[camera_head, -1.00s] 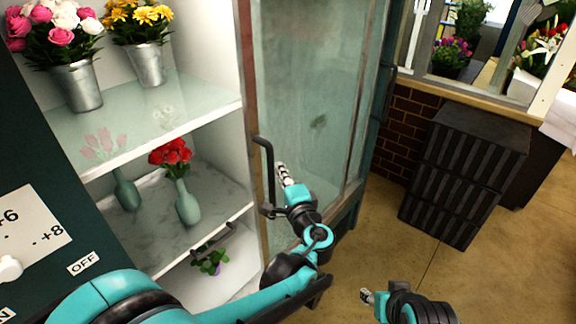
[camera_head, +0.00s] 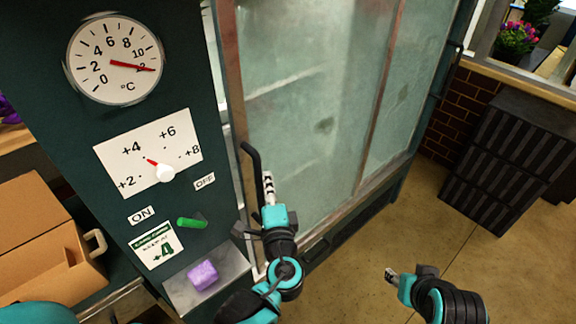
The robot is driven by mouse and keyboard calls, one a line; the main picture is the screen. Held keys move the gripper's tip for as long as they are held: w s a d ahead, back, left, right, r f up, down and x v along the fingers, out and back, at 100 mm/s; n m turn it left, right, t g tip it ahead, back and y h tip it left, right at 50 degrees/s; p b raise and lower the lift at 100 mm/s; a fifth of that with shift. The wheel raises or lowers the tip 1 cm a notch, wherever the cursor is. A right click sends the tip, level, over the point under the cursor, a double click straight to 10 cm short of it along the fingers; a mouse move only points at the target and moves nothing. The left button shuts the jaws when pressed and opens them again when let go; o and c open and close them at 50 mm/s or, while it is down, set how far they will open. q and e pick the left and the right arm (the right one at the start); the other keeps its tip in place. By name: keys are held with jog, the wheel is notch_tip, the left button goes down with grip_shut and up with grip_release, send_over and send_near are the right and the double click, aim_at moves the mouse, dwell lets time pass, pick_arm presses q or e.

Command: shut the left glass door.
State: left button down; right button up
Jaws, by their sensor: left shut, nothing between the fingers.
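The left glass door (camera_head: 300,110) has a worn metal frame and misty glass. Its frame now lies along the edge of the dark green control panel, covering the shelves; no clear gap shows between them. The door's dark bar handle (camera_head: 252,165) is on its left side. My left gripper (camera_head: 268,186) is shut and empty, upright just right of the handle and in front of the glass. I cannot tell whether it touches either. My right gripper (camera_head: 391,274) is low at the right, over the floor and away from the door; its finger opening is too small to judge.
The control panel (camera_head: 150,210) carries a thermometer dial (camera_head: 113,60), a white knob (camera_head: 166,173) and a green switch (camera_head: 192,222). A purple block (camera_head: 203,275) sits on a metal ledge below. A cardboard box (camera_head: 45,235) is at left. Black crates (camera_head: 510,160) stand at right, with free floor between.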

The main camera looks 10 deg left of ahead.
pick_arm(q)
jog(key=s+a, duration=0.2)
jog(key=s, duration=0.1)
jog(key=shift+s+a+p, duration=0.25)
jog(key=shift+a+p, duration=0.05)
jog(key=shift+p, duration=0.05)
jog(key=shift+w, duration=0.1)
